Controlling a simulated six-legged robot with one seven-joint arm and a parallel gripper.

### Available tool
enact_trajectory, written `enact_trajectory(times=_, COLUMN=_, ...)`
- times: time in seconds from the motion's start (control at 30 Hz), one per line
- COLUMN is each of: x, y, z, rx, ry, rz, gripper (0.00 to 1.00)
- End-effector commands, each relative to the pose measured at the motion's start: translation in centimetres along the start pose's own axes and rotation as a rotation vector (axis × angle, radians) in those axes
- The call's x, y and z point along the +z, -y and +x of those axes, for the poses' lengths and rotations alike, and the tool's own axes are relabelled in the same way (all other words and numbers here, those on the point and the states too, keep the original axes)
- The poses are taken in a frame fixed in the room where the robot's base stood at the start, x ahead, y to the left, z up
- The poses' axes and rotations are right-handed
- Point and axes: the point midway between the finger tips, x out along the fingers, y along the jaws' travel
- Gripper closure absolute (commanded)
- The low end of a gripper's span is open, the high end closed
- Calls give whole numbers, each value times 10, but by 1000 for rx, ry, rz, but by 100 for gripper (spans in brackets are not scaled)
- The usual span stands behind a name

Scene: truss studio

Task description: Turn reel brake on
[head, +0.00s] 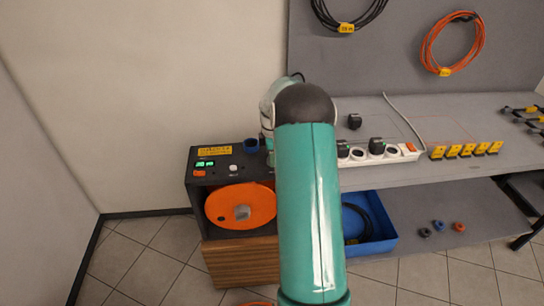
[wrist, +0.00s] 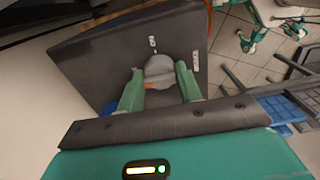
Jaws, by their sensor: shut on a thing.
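In the wrist view, a round grey knob (wrist: 160,69) sits on a dark panel (wrist: 95,60). A small orange mark shows at its lower left edge. White labels lie above it and to its right, too small to read for certain. My gripper (wrist: 159,72) has its two green fingers shut on the knob, one on each side. In the head view, the orange reel (head: 258,204) sits in the front of a black cabinet (head: 190,180). My arm hides the gripper and the knob there.
The cabinet top has green displays (head: 204,164), a red switch (head: 199,173) and a blue cup-like part (head: 251,146). To the right, a grey bench (head: 415,175) carries a power strip (head: 408,150) and yellow-tagged parts. A blue bin (head: 385,240) stands below.

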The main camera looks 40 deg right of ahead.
Motion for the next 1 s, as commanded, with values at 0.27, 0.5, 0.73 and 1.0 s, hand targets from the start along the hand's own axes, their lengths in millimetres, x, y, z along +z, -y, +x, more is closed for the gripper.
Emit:
enact_trajectory(times=0.27, x=0, y=0, z=-1, rx=0, ry=1, rz=111, gripper=88)
enact_trajectory(times=0.5, x=0, y=0, z=-1, rx=1, ry=1, rz=301, gripper=88)
enact_trajectory(times=0.73, x=0, y=0, z=-1, rx=1, ry=1, rz=520, gripper=88)
enact_trajectory(times=1.0, x=0, y=0, z=-1, rx=1, ry=0, rz=776, gripper=88)
